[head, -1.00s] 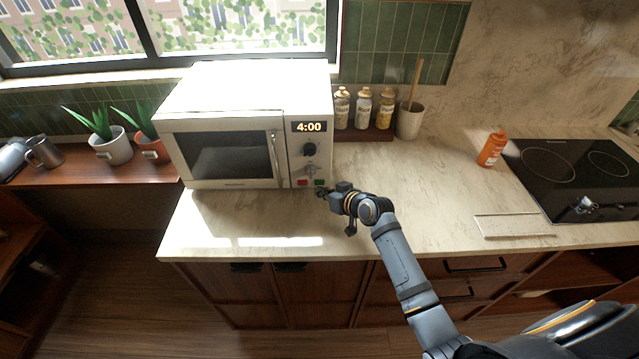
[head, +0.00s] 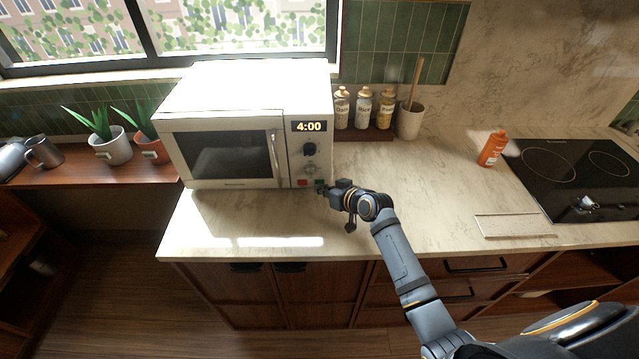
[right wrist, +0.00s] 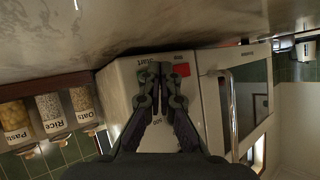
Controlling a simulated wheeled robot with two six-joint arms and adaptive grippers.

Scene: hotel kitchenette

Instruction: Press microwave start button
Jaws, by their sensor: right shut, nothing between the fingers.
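The white microwave (head: 240,110) stands on the counter under the window, its door closed and its display (head: 309,127) reading 4:00. A green start button (head: 320,183) and a red button (head: 302,183) sit low on its panel. My right gripper (head: 323,190) is shut and empty, its tips at the green button. I cannot tell whether the tips touch the green button. My left gripper is out of view.
Three labelled jars (head: 364,108) and a utensil crock (head: 410,120) stand right of the microwave. An orange bottle (head: 492,149) and a cooktop (head: 560,175) lie farther right. Potted plants (head: 112,147) stand at left. The counter before the microwave is clear.

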